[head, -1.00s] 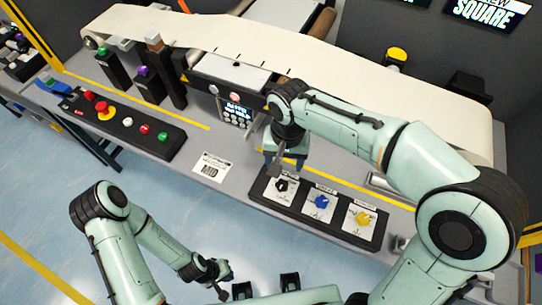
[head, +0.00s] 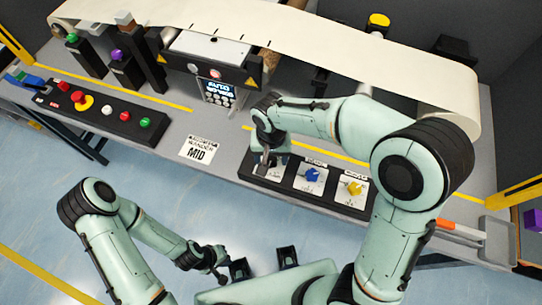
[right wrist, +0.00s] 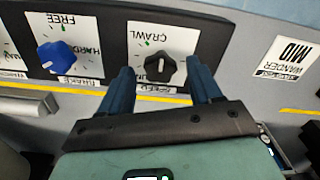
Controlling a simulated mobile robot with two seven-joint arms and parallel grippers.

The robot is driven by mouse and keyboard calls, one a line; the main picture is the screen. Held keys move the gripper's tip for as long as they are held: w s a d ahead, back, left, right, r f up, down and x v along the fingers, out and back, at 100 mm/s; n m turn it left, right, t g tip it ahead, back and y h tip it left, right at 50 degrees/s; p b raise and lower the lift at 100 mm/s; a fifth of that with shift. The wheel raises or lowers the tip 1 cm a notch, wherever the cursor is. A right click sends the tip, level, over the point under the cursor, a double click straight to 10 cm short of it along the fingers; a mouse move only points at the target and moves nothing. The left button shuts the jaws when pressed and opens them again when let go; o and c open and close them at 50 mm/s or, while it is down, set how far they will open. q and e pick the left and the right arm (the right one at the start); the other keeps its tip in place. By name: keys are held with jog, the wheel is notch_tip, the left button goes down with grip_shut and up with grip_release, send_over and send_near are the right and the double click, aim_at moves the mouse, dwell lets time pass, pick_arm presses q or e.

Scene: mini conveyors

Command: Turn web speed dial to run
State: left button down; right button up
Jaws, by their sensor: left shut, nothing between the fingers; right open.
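The web speed dial (right wrist: 166,69) is a black knob on a white plate with the words CRAWL and SPEED, seen in the right wrist view. My right gripper (right wrist: 158,64) is open, one blue fingertip on each side of the knob. I cannot tell whether the fingers touch it. In the head view my right gripper (head: 268,162) is over the left end of the dial panel (head: 349,207) and hides the black knob. My left gripper (head: 215,262) is shut and empty, low in front of the bench.
A blue dial (head: 313,176), marked FREE and HARD in the right wrist view, and a yellow dial (head: 354,188) sit beside it. A button box (head: 122,123) and a MID card (head: 198,150) lie to the left. A cream web (head: 340,48) runs behind.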

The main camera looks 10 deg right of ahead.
jog(key=shift+f, duration=0.2)
jog(key=c, duration=1.1)
jog(key=shift+o, duration=0.2)
